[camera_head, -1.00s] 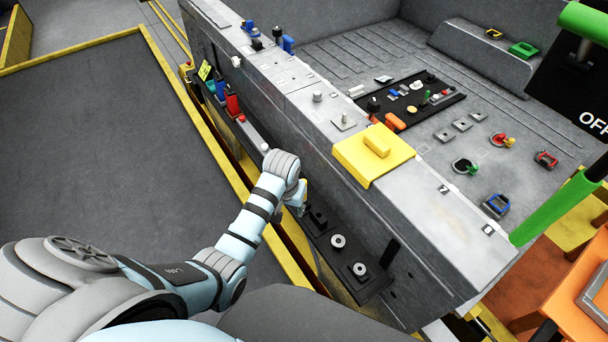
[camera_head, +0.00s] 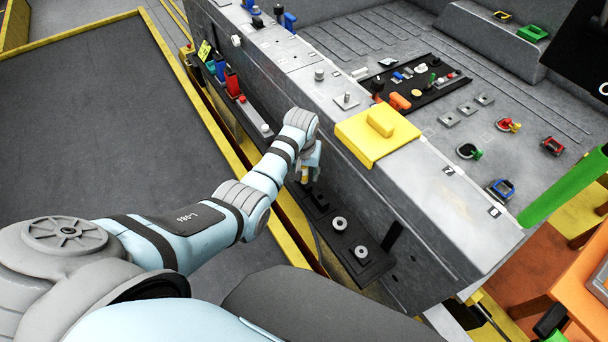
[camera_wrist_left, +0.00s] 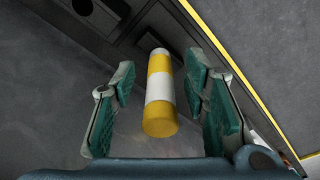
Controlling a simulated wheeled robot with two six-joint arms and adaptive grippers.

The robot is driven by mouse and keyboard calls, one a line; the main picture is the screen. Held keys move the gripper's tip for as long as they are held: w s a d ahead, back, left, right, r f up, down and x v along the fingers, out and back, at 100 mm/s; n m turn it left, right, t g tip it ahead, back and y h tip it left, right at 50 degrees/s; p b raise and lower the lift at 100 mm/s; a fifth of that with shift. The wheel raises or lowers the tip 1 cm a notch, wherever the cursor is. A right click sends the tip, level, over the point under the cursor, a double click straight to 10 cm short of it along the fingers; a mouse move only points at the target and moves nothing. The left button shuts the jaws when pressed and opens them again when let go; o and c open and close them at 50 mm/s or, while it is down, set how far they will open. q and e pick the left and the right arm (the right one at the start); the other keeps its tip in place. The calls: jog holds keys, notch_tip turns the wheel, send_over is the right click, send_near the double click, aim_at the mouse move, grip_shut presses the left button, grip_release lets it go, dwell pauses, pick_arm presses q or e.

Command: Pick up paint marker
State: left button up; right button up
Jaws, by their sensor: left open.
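The paint marker appears to be the yellow-and-white banded cylinder (camera_wrist_left: 160,95) in the left wrist view. It stands between the two green-padded fingers of my left gripper (camera_wrist_left: 160,75), with a gap on each side. The gripper is open around it and not closed on it. In the head view my left gripper (camera_head: 310,168) is low against the bed's side wall, above the black side tray (camera_head: 320,218). A small yellow part of the marker (camera_head: 305,175) shows beside the fingers there; the arm and gripper hide most of it. My right gripper is out of view.
Red (camera_head: 232,83) and blue (camera_head: 220,68) items stand farther along the side ledge. Metal round fittings (camera_head: 340,223) sit on the tray near me. A yellow block (camera_head: 375,138) caps the wall top. The dark floor at left (camera_head: 90,110) is clear.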

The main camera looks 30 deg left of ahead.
pick_arm(q)
jog(key=shift+r, duration=0.1)
grip_shut()
jog(key=shift+r, duration=0.1)
